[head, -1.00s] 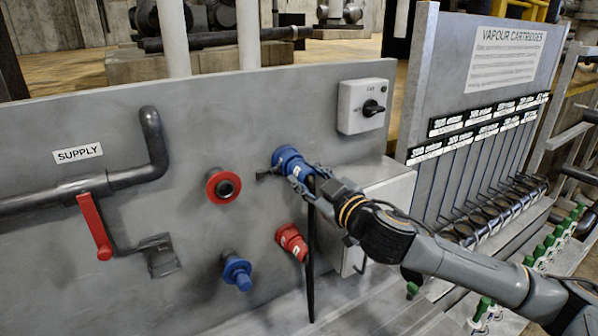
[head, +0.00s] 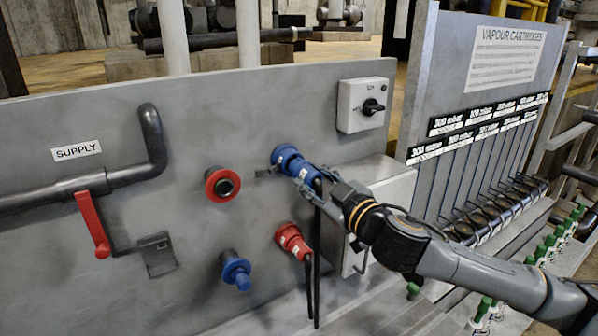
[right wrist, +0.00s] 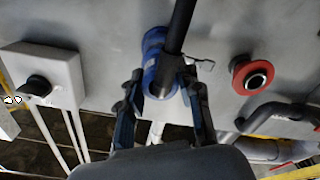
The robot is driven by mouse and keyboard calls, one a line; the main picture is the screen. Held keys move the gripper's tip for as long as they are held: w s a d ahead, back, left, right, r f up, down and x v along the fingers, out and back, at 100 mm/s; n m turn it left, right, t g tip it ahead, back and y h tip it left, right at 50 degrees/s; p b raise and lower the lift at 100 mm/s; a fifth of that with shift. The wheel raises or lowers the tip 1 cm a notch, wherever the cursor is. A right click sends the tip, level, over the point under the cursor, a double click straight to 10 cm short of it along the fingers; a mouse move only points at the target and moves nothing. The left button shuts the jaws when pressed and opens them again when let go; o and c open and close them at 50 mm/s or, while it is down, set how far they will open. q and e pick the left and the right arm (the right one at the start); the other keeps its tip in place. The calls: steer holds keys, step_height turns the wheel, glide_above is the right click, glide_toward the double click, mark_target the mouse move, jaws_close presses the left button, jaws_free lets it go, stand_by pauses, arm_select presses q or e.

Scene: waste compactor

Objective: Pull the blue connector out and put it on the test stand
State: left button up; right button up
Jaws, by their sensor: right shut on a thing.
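The blue connector (head: 304,171) is at the upper blue socket (head: 284,154) on the grey panel, with its black cable hanging down. My right gripper (head: 322,187) is shut on the connector's outer end. In the right wrist view the connector (right wrist: 160,83) lies between my two fingers, and the cable (right wrist: 180,27) crosses in front of it. I cannot tell whether the connector is fully clear of the socket. My left gripper is not in view. I cannot tell which thing is the test stand.
A red connector (head: 292,241) with a black cable is below. A second blue fitting (head: 237,272) is at lower left, under a red-ringed socket (head: 222,185). A switch box (head: 364,106) is above right. A red-handled supply valve (head: 94,225) is at left. The vapour cartridge rack (head: 440,120) is right.

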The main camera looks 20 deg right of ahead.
mark_target(320, 186)
steer(key=shift+s+d+b, duration=0.15)
steer(key=shift+s+b, duration=0.3)
steer(key=shift+s, duration=0.5)
steer(key=shift+s+d+b, duration=0.1)
steer(key=shift+s+b, duration=0.3)
steer(key=shift+s, duration=0.55)
